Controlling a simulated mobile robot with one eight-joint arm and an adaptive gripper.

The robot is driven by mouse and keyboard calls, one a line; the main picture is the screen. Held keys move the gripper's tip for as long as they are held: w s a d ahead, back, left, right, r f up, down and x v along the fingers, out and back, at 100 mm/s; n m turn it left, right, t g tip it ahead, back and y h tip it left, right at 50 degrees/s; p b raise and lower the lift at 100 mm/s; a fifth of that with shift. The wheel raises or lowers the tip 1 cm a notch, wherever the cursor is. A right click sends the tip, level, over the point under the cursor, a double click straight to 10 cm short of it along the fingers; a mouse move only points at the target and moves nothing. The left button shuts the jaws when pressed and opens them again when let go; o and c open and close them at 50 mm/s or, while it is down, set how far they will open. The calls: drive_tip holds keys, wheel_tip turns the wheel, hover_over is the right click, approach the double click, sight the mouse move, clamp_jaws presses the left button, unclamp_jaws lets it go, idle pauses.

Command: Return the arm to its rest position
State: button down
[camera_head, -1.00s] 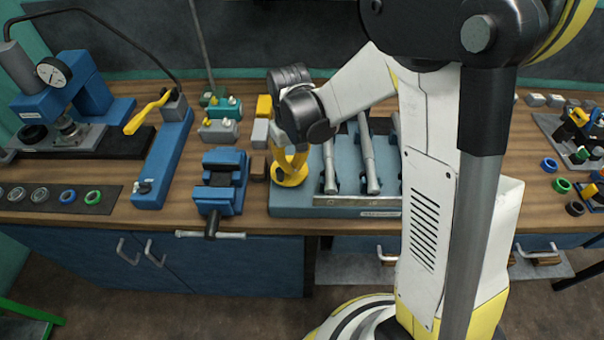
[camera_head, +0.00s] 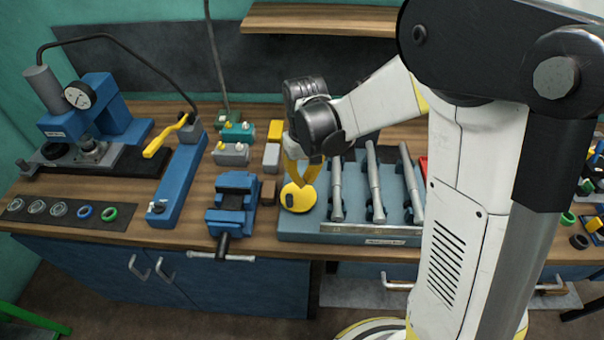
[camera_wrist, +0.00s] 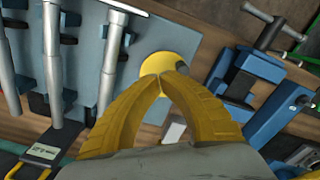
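My gripper (camera_head: 298,178) has two curved yellow fingers and points down over the left end of the blue-grey tool tray. In the wrist view its fingertips (camera_wrist: 160,79) meet, with nothing visible between them. A round yellow piece (camera_head: 297,198) with a small dark mark lies on the tray just below the fingers in the head view. It also shows behind the fingertips in the wrist view (camera_wrist: 178,66). My white arm is bent and reaches left over the bench.
The blue-grey tray (camera_head: 300,228) holds several silver-handled tools. A blue vise (camera_head: 235,195) stands left of it. Farther left are a blue lever fixture (camera_head: 180,180), a press with a dial gauge (camera_head: 90,115) and a strip of rings (camera_head: 60,210). A wooden shelf (camera_head: 320,20) hangs behind.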

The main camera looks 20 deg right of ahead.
drive_tip(key=s+d+r+m+t+b, duration=0.1)
drive_tip(key=s+d+t+b, duration=0.1)
drive_tip(key=s+b, duration=0.3)
drive_tip(key=s+d+r+m+t+b, duration=0.1)
drive_tip(key=s+d+r+t+b, duration=0.1)
drive_tip(key=s+t+b, duration=0.3)
drive_tip(key=s+b, duration=0.1)
drive_tip(key=s, duration=0.3)
drive_tip(key=shift+s+d+r, duration=0.15)
drive_tip(key=shift+d+r, duration=0.15)
drive_tip(key=shift+d, duration=0.1)
